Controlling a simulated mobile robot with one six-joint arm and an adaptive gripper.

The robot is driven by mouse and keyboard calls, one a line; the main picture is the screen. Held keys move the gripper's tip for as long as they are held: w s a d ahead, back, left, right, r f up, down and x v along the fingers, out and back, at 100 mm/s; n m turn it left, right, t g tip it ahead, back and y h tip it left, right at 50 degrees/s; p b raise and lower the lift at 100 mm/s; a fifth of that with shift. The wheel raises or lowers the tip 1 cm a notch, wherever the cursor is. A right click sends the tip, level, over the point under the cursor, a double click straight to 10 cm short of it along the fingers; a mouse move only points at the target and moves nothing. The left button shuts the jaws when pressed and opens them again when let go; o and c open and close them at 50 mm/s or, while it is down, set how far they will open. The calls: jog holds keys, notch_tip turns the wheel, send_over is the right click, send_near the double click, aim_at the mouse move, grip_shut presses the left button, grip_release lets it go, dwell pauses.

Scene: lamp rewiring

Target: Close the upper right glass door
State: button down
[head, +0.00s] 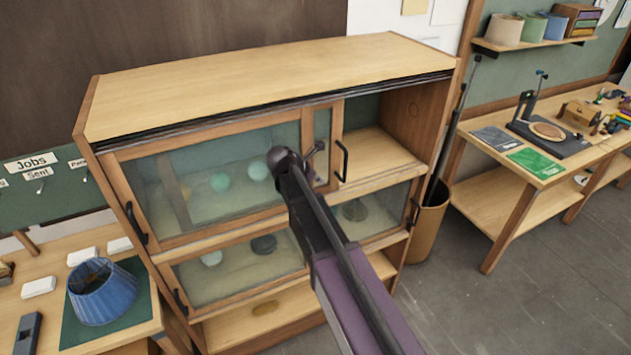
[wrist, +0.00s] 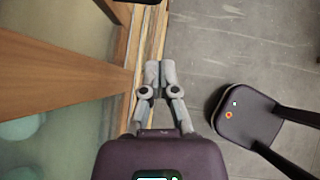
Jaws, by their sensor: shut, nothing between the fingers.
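The upper right glass door (head: 336,130) stands slid to the left, overlapping the upper left glass door (head: 215,180). Its dark handle (head: 344,161) is on its right-hand edge. To its right the upper compartment is open, with a bare shelf (head: 378,160). In the wrist view my gripper (wrist: 160,66) is shut and empty beside a wooden edge. I cannot tell whether it touches the door.
The wooden cabinet (head: 270,80) has lower glass doors with dark handles (head: 415,212). A bin (head: 428,222) with long rods stands at its right. A bench with a blue lampshade (head: 101,291) is at the left. The floor (head: 530,270) at the right is clear.

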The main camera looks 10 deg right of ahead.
aim_at(343, 181)
jog(key=shift+w+d+f+b, duration=0.6)
jog(key=shift+w+d+f, duration=0.1)
jog(key=shift+d, duration=0.45)
jog(key=shift+w+d+f+b, duration=0.55)
jog(key=shift+w+d+f, duration=0.1)
jog(key=shift+d, duration=0.5)
jog(key=shift+w+d+f+b, duration=0.6)
jog(key=shift+w+d+f, duration=0.1)
jog(key=shift+d, duration=0.45)
jog(key=shift+d, duration=0.15)
